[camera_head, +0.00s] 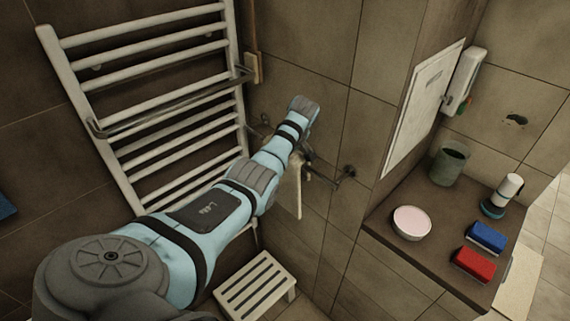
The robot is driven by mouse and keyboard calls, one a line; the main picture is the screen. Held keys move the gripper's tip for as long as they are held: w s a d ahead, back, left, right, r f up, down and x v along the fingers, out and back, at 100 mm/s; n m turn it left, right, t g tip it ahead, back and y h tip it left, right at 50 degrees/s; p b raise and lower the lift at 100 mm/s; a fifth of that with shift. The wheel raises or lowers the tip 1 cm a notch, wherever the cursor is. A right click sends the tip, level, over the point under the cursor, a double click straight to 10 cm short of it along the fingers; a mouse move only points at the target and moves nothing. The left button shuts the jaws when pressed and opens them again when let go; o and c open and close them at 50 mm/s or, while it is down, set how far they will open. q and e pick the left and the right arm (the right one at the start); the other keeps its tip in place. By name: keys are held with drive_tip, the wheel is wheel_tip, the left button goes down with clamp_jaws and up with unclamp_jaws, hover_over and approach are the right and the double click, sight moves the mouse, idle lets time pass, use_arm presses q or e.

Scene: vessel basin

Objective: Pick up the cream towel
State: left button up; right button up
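A narrow cream strip that looks like the cream towel (298,192) hangs near the tiled wall, just below the far part of my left arm. Its upper part is hidden behind the arm. My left arm reaches from the lower left to the middle of the view. Small dark parts, perhaps my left gripper (306,162), show beside the top of the strip. Its fingers are too small and covered to read, and I cannot tell whether they touch the towel. My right gripper is out of view.
A towel rail (160,120) with a protruding bar is on the left wall. A slatted stool (256,287) stands below. A dark wall fitting (347,172) is right of the strip. The right counter (395,205) holds a bowl, cup, bottle and two brushes or sponges, blue and red.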

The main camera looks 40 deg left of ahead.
use_arm(q)
drive_tip(key=shift+c, duration=0.4)
clamp_jaws()
drive_tip(key=shift+r, duration=0.1)
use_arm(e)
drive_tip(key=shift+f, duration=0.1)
